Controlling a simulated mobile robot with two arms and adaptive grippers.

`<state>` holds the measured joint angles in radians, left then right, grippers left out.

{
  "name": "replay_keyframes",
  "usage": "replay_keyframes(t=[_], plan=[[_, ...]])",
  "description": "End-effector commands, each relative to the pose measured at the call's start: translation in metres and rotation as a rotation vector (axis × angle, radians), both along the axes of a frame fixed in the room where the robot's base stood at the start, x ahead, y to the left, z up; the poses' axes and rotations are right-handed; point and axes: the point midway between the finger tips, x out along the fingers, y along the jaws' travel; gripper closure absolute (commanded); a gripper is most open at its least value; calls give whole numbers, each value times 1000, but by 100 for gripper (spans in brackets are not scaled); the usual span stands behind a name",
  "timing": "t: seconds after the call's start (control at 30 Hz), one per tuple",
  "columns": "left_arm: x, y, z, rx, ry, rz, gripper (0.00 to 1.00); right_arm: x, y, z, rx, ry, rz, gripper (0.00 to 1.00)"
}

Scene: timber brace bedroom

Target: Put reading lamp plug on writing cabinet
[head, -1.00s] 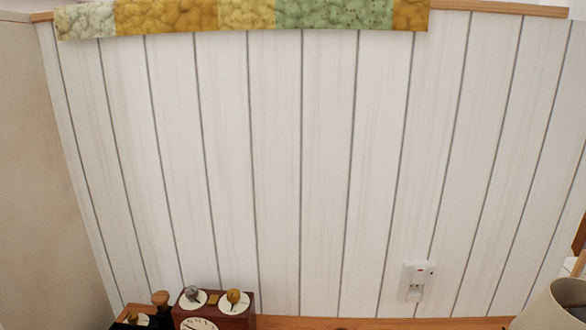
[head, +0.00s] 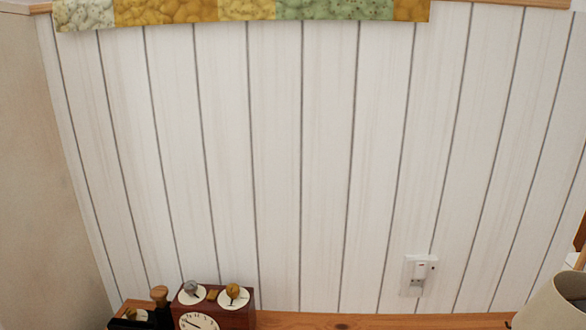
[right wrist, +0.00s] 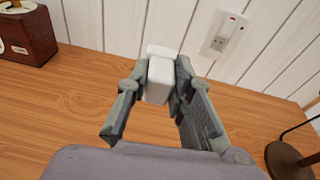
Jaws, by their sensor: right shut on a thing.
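My right gripper (right wrist: 160,80) is shut on the white reading lamp plug (right wrist: 160,78) in the right wrist view. It holds the plug between its fingers, apart from the wall socket. The wood top of the writing cabinet (right wrist: 75,110) lies below and behind the plug. Its strip also shows at the bottom of the head view (head: 290,320). The gap between plug and wood is hard to judge. My left gripper is in neither view.
A white wall socket (head: 416,276) is on the white plank wall. A dark red clock box (head: 215,305) stands at the left end of the wood top. A lamp with a beige shade (head: 553,305) is at right; its dark base (right wrist: 290,160) shows too. The middle is clear.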

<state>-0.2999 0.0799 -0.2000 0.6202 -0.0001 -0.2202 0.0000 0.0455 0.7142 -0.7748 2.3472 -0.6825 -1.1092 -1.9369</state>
Motion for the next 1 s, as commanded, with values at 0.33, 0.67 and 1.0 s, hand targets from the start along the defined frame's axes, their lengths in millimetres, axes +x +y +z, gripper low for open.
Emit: replay_keyframes(t=[0.33,0.67,1.0], plan=[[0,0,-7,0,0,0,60,0,0,-12,-1,0,0,100],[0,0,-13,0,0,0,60,0,0,-22,1,0,1,100],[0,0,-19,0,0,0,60,0,0,-32,0,0,0,100]])
